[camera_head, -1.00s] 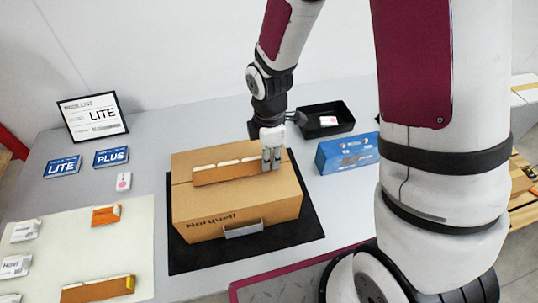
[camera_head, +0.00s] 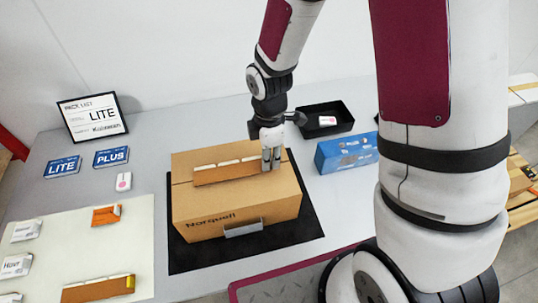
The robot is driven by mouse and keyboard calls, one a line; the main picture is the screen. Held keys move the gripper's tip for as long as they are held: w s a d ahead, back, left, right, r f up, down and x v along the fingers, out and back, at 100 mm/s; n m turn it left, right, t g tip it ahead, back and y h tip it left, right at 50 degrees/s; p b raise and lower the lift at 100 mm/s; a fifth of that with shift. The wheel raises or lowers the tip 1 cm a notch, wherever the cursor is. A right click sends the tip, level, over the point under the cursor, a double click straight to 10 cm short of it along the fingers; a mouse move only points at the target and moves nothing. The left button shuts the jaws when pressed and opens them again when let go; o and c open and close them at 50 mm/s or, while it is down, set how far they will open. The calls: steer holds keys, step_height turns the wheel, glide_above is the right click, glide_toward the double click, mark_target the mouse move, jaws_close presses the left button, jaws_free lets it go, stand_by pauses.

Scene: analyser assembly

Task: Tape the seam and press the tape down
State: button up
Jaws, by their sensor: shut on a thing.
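A closed brown cardboard box (camera_head: 204,205) with "Norquell" on its front stands on a black mat (camera_head: 190,258). A long orange-brown tape strip (camera_head: 222,174) with white pieces along its back edge lies along or just over the seam on the box top. I cannot tell whether it touches the lid all along. My gripper (camera_head: 270,167) points down at the strip's right end, shut on it. The fingers hide that end. A grey clasp or handle (camera_head: 243,229) sits low on the box front.
A blue box (camera_head: 347,152) and a black tray (camera_head: 327,119) stand right of the box. On the left are a framed pick list (camera_head: 92,117), LITE (camera_head: 62,167) and PLUS (camera_head: 111,157) cards, and a pale mat (camera_head: 130,235) with another brown strip (camera_head: 98,289), an orange piece and white packets.

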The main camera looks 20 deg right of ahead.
steer(key=shift+f, duration=0.25)
stand_by(0.3)
steer(key=o, duration=0.8)
step_height(320, 180, up, 7)
steer(key=p, duration=0.3)
stand_by(0.6)
